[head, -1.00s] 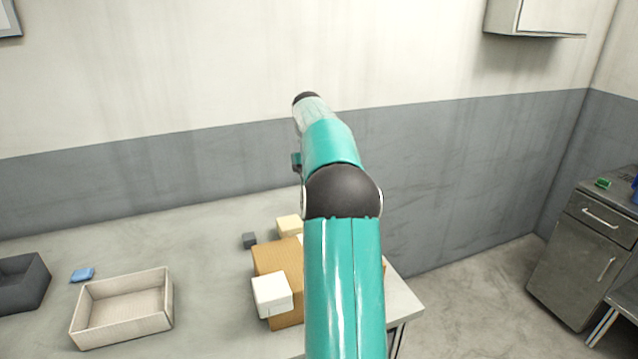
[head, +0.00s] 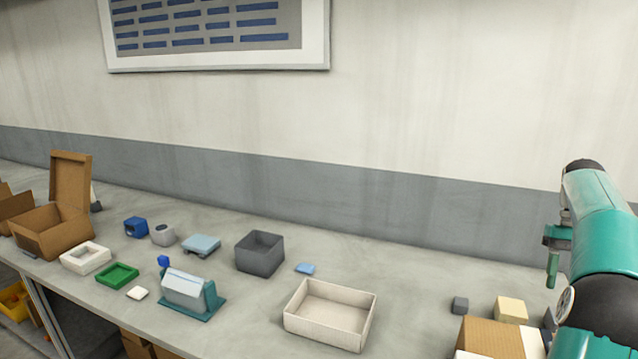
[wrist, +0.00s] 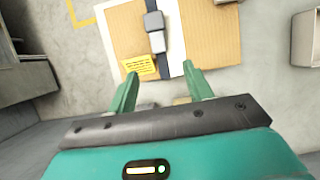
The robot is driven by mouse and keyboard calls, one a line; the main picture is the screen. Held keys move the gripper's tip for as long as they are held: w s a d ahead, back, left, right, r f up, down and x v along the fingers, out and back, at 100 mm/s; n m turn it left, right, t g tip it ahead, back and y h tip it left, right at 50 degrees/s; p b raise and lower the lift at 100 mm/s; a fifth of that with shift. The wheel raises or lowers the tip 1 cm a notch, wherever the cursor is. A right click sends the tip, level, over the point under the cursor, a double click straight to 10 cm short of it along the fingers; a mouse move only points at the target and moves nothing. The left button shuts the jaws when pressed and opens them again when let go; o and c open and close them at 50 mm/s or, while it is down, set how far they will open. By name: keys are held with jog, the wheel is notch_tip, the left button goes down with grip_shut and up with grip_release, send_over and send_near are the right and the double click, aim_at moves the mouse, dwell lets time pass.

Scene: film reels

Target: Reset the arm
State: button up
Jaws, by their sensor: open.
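My teal gripper (wrist: 161,88) shows in the wrist view with its two green fingers spread apart and nothing between them. Below it lies a tan cardboard box (wrist: 205,45) with a dark strap, a grey block and a yellow label. In the head view my arm stands at the far right edge, and a green finger of my gripper (head: 552,268) hangs there above the bench. The cardboard box (head: 488,338) is partly cut off at the bottom right, with the arm beside it.
A cream tray (head: 330,315) and a dark grey bin (head: 259,254) stand on the bench (head: 420,300). Left are a teal stand (head: 190,295), a green tray (head: 117,275), a white frame (head: 86,257) and an open carton (head: 50,230). A small dark cube (head: 460,305) sits near the arm.

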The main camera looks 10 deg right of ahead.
jog(key=w+a+r+n+t+h, duration=0.1)
jog(key=a+r+n+t+h, duration=0.15)
jog(key=a, duration=1.05)
jog(key=a+r+n+t+h, duration=0.1)
jog(key=a+r, duration=0.3)
jog(key=a, duration=0.8)
jog(key=s+a+f+n+t, duration=0.1)
jog(key=s+a+f+t, duration=0.2)
jog(key=s+a, duration=0.4)
jog(key=s+a+f+n+t+y, duration=0.1)
jog(key=s+a+f+t, duration=0.2)
jog(key=s+a+f, duration=0.3)
jog(key=s+a, duration=0.1)
jog(key=a, duration=0.4)
jog(key=shift+a+f, duration=0.3)
